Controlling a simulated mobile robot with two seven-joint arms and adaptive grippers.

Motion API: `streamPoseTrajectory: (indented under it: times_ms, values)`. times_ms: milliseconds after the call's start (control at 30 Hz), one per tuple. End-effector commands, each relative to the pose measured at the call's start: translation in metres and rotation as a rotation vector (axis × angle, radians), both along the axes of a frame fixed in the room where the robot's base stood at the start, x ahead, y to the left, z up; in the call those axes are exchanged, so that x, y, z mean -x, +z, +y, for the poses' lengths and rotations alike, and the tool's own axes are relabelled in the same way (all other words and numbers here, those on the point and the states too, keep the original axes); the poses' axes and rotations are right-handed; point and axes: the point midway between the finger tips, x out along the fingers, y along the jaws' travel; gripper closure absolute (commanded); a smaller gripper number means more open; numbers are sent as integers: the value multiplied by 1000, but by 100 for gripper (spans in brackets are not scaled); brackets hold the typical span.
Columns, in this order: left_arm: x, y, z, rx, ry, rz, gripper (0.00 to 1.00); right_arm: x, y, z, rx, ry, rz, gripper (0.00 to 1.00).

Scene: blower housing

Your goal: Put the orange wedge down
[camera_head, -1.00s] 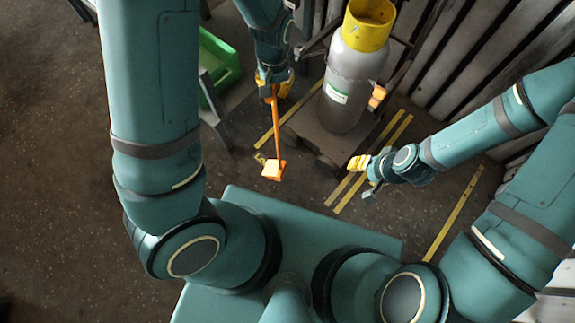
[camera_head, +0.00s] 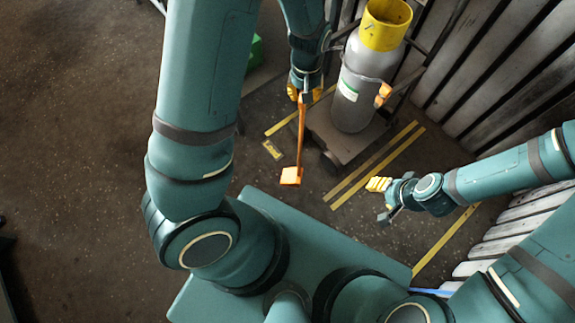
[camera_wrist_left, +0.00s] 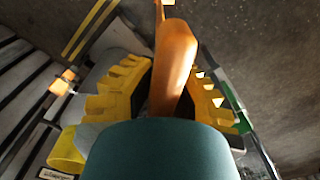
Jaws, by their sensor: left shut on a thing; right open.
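The orange wedge (camera_head: 291,176) is a small block on the end of a long orange handle (camera_head: 301,135). My left gripper (camera_head: 303,90) is shut on the handle's upper end, and the block hangs toward my base. In the left wrist view the orange handle (camera_wrist_left: 174,62) runs between the yellow fingers of the left gripper (camera_wrist_left: 168,88). I cannot tell whether the block touches the floor. My right gripper (camera_head: 382,198) is open and empty, off to the right above the floor.
A grey gas cylinder (camera_head: 358,85) with a yellow collar (camera_head: 386,25) stands on a cart (camera_head: 345,143) beside the left gripper. Yellow lines (camera_head: 375,168) mark the floor. Slatted panels (camera_head: 470,60) close off the right. A green crate (camera_head: 254,52) is mostly hidden. Open floor (camera_head: 70,150) lies left.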

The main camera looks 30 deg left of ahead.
Motion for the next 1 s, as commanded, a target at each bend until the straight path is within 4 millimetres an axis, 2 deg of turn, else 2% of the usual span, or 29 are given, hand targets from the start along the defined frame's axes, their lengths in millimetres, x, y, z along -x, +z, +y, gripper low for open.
streamPoseTrajectory:
  times_ms: [267, 500, 800, 1000]
  values:
    - [-20, -22, 27, -4, 538, 11, 100, 1, 4, 0, 0, 1, 2, 53]
    - [-38, -46, 54, -8, 1077, 14, 100, 1, 8, 0, -1, 2, 4, 53]
    - [-54, -80, 91, -14, 1757, 14, 100, 2, 12, 0, -2, 2, 5, 53]
    - [-61, -101, 113, -12, 2148, 10, 100, 3, 14, 1, -2, 2, 7, 53]
